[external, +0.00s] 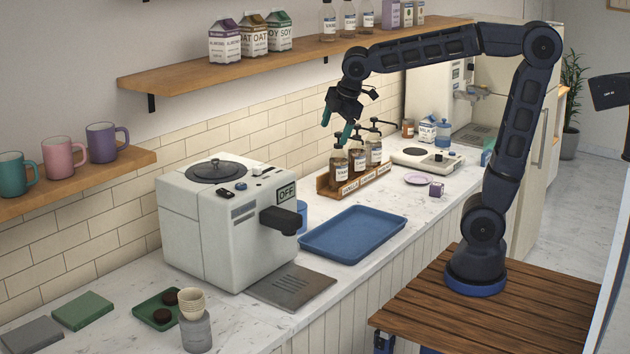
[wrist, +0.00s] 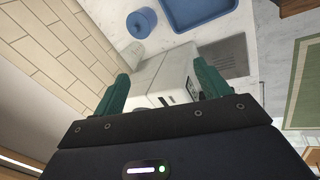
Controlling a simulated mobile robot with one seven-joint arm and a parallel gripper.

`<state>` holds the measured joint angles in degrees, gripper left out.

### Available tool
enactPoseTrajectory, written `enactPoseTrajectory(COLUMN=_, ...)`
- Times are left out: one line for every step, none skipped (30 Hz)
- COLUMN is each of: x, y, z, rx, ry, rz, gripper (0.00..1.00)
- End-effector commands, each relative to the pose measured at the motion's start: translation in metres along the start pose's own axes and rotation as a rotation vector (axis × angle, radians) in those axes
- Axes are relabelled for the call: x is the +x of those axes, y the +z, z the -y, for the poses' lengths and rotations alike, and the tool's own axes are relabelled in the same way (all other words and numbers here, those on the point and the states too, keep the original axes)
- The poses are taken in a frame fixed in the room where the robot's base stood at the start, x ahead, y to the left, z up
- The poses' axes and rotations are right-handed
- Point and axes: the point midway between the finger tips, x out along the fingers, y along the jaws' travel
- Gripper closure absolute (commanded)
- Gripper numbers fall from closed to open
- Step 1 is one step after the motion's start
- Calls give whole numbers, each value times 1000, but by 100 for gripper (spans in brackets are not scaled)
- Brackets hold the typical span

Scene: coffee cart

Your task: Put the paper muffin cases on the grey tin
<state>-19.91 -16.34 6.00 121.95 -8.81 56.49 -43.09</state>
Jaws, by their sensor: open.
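The paper muffin cases (external: 192,303) are a small cream, ribbed stack at the front of the counter in the external view. They sit on top of the grey tin (external: 196,331), a short upright cylinder, and look slightly off its middle. My gripper (external: 336,126) is open and empty, high above the counter by the bottle rack, far from the cases and the tin. In the wrist view my gripper's two green fingers (wrist: 161,72) are spread wide with nothing between them. Neither the cases nor the tin can be made out in the wrist view.
The white coffee machine (external: 222,227) stands between my gripper and the tin. A green tray (external: 152,320) with dark round pieces lies left of the tin. A blue tray (external: 353,233) and a rack of bottles (external: 355,184) are farther back. A wooden shelf (external: 290,55) hangs behind.

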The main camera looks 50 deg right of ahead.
Motion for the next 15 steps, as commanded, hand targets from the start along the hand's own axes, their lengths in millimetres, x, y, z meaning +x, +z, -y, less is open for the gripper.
enactPoseTrajectory(x=-3, y=25, z=5, rx=99, ry=5, rz=1, gripper=25)
enactPoseTrajectory(x=-4, y=38, z=8, rx=157, ry=7, rz=1, gripper=25)
enactPoseTrajectory(x=-5, y=55, z=14, rx=234, ry=9, rz=1, gripper=25)
enactPoseTrajectory(x=-6, y=67, z=17, rx=293, ry=10, rz=1, gripper=25)
enactPoseTrajectory(x=-6, y=79, z=22, rx=352, ry=12, rz=-1, gripper=25)
enactPoseTrajectory(x=-7, y=95, z=29, rx=431, ry=13, rz=-2, gripper=25)
enactPoseTrajectory(x=-7, y=106, z=34, rx=489, ry=15, rz=-3, gripper=25)
enactPoseTrajectory(x=-7, y=117, z=39, rx=547, ry=17, rz=-4, gripper=25)
enactPoseTrajectory(x=-6, y=131, z=48, rx=626, ry=18, rz=-7, gripper=25)
enactPoseTrajectory(x=-6, y=141, z=54, rx=684, ry=20, rz=-9, gripper=25)
enactPoseTrajectory(x=-5, y=151, z=60, rx=743, ry=22, rz=-11, gripper=25)
enactPoseTrajectory(x=-4, y=164, z=69, rx=818, ry=23, rz=-15, gripper=25)
enactPoseTrajectory(x=-3, y=172, z=75, rx=874, ry=24, rz=-18, gripper=25)
enactPoseTrajectory(x=-2, y=180, z=82, rx=926, ry=25, rz=-21, gripper=25)
enactPoseTrajectory(x=0, y=189, z=90, rx=991, ry=26, rz=-24, gripper=25)
